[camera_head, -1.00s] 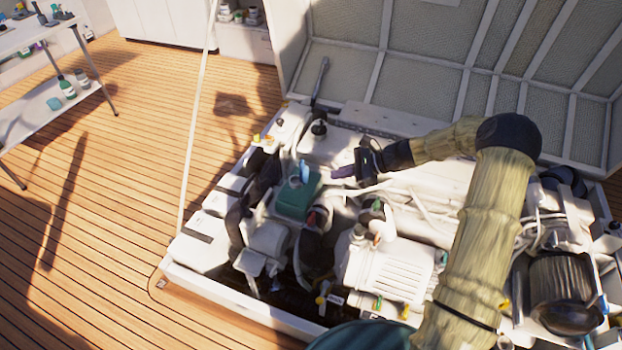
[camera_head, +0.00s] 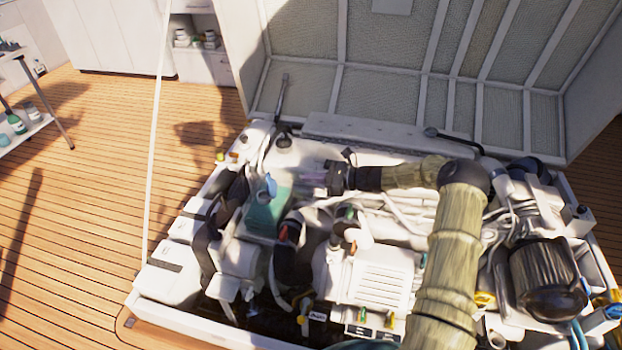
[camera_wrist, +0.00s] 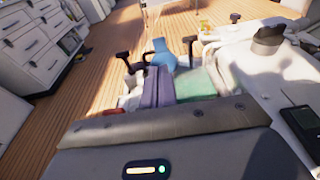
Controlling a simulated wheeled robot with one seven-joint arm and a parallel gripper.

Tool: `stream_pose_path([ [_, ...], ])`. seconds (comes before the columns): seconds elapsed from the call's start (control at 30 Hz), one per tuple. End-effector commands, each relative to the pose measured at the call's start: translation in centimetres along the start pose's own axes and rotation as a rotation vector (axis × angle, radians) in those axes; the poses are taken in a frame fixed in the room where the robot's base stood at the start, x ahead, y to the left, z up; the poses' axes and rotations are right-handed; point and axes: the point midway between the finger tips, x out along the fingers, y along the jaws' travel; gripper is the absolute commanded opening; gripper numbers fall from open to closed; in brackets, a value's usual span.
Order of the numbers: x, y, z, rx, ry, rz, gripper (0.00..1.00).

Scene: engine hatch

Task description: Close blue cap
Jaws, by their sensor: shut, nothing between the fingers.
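The blue cap (camera_head: 267,187) is at the top of the green tank (camera_head: 266,214), on the left part of the engine bay. It appears raised rather than flat on the tank; its hinge is too small to make out. My gripper (camera_head: 305,180) is shut and empty, just right of the cap with a small gap in the head view. In the wrist view, the shut fingers (camera_wrist: 158,88) point toward the blue cap (camera_wrist: 160,54), which shows just beyond their tips. The fingers hide part of the green tank (camera_wrist: 195,84) there.
The raised hatch lid (camera_head: 400,85) stands behind the bay. A thin white prop (camera_head: 157,130) rises at the left. Hoses and a white engine block (camera_head: 370,283) lie below my forearm. A dark cap (camera_wrist: 268,38) is at right in the wrist view.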

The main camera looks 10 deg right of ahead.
Motion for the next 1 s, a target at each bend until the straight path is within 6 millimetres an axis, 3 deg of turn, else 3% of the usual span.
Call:
stream_pose_path([
  [0.4,7.6,0.1,-0.2,-0.001,0.000,0.002,0.00],
  [0.6,10.4,0.0,-0.2,-0.001,0.000,0.001,0.00],
  [1.0,11.2,0.0,0.0,0.000,0.001,0.000,0.00],
])
